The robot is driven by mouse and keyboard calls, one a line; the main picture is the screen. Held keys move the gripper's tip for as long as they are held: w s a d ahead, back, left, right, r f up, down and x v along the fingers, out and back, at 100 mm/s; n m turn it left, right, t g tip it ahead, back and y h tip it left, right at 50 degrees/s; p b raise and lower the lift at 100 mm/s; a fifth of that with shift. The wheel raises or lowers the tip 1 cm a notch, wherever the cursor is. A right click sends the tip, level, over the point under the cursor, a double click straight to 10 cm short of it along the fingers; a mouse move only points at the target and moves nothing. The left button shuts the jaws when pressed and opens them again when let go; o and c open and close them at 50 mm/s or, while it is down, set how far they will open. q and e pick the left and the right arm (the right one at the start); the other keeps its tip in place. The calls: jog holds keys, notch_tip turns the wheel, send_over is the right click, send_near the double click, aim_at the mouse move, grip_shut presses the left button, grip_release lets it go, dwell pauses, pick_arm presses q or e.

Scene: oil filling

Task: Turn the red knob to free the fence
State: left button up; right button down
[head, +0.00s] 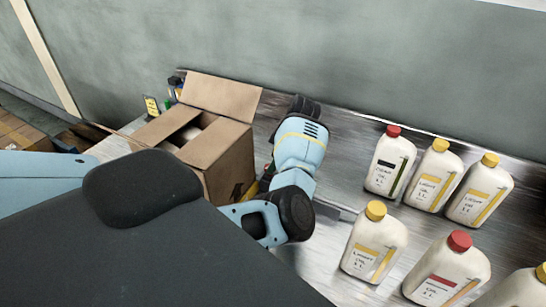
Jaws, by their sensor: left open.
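My left arm comes in from the left, and its light blue and black wrist hangs over the metal table just right of the open cardboard box. Only a small dark part of my left gripper (267,172) shows, between the wrist and the box; it is open. Its fingertips are mostly hidden behind my own arm. A small red and yellow patch shows beside it, low against the box; I cannot tell whether this is the red knob or part of the fence. Neither knob nor fence shows clearly. My right gripper is not in view.
The open cardboard box (229,160) stands on the metal table (345,125), with a pale container (190,133) inside. Several white bottles (390,162) with red or yellow caps stand at the right. A grey wall (400,60) rises behind. Bare table lies between wrist and bottles.

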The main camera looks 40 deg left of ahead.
pick_arm(q)
jog(key=shift+x, duration=1.2)
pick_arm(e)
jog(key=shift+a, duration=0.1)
pick_arm(q)
jog(key=c, duration=1)
jog(key=shift+o, duration=0.2)
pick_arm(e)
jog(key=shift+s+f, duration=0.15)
